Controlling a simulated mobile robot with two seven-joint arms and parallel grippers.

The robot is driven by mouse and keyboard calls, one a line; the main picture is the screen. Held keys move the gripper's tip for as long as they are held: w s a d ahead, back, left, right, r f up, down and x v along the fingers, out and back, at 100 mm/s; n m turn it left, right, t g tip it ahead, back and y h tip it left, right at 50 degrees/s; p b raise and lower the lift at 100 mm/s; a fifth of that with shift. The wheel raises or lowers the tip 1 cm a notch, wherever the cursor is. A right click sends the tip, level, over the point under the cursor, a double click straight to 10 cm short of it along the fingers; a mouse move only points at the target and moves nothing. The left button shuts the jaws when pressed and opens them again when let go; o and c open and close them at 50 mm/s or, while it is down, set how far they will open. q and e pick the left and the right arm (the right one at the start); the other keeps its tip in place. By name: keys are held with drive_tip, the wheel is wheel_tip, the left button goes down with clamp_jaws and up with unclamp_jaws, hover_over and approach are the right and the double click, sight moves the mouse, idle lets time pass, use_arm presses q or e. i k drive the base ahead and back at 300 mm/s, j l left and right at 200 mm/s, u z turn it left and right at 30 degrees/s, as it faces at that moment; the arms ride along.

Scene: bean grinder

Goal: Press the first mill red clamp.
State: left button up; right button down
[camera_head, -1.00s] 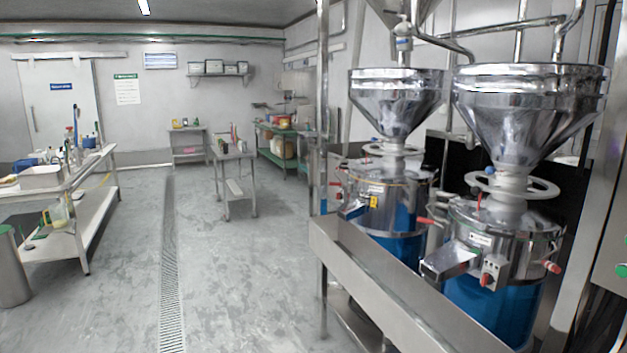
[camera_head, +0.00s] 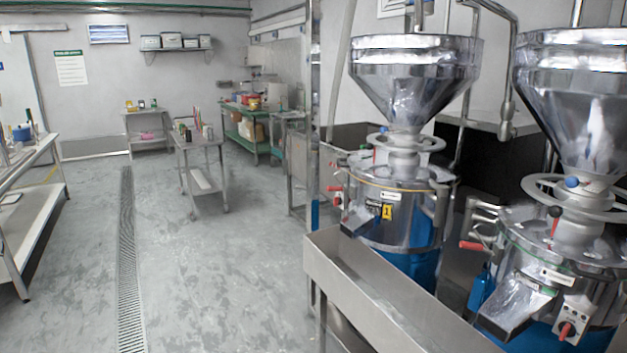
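The first mill (camera_head: 408,210) has a shiny steel hopper, a yellow label marked 1 and a blue lower body. It stands right of the picture's middle, behind a steel trough. A small red handle (camera_head: 335,188) shows at its left side and looks like the red clamp. Other small red parts sit close to it, and the details are too small to tell apart. The second mill (camera_head: 540,245) is nearer, at the right edge, with its own red clamp handle (camera_head: 471,245) on its left. Neither of my grippers is in view.
The steel trough (camera_head: 385,300) runs in front of both mills. A vertical steel post (camera_head: 314,120) stands left of the first mill. A work table (camera_head: 30,215) is at the left and a small steel table (camera_head: 200,150) further back. The grey floor between is clear.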

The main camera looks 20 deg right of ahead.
sight(329, 188)
drive_tip(key=i+l, duration=0.3)
drive_tip(key=l, duration=0.15)
drive_tip(key=i+l+u, duration=0.15)
drive_tip(key=i+l, duration=0.15)
drive_tip(key=l, duration=0.15)
